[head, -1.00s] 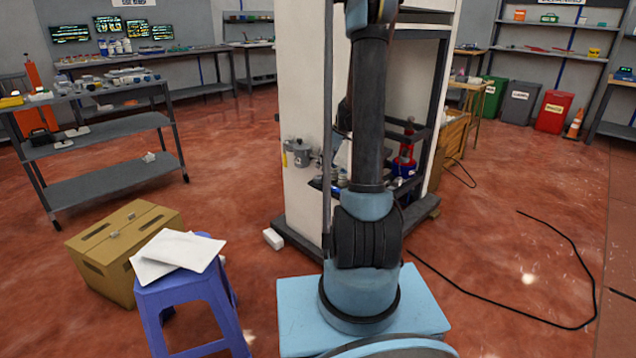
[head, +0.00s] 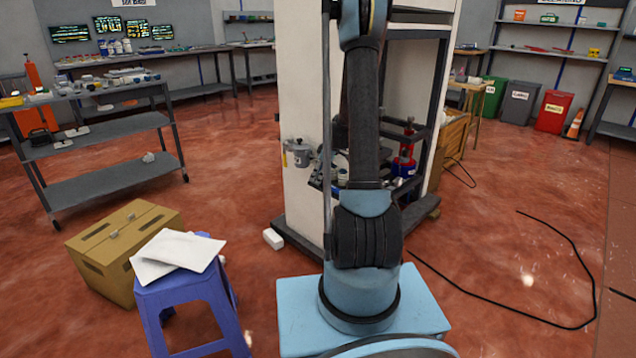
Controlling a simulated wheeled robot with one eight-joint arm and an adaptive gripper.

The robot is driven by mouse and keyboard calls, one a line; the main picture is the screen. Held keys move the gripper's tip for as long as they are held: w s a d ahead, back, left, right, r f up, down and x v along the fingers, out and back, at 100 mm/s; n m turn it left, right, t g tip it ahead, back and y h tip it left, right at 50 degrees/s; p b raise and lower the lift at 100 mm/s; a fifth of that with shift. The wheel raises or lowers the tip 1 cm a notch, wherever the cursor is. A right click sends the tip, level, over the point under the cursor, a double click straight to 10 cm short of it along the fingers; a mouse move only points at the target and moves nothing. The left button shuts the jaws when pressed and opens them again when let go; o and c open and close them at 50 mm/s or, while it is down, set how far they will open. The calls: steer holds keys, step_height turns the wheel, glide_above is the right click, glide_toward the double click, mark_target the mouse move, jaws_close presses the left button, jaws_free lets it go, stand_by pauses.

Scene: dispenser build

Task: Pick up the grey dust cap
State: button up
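I cannot make out for certain which item is the grey dust cap. Small grey pieces lie on the brown cardboard box (head: 150,225) at the lower left, and a small pale grey item (head: 149,157) lies on the cart's lower shelf. A grey round fitting (head: 300,153) sits on the side of the white dispenser cabinet (head: 298,90). Several small parts inside the cabinet's open lower bay are partly hidden behind my arm. My arm rises through the middle of the view and leaves it at the top. My gripper does not show.
A blue stool (head: 190,292) with white sheets (head: 178,252) stands beside the box. A grey cart (head: 105,137) is at the left. A small white block (head: 273,239) lies by the cabinet base. A black cable (head: 490,312) runs over the open floor at the right.

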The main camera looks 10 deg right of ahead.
steer(key=c, duration=0.6)
steer(key=shift+o, duration=0.2)
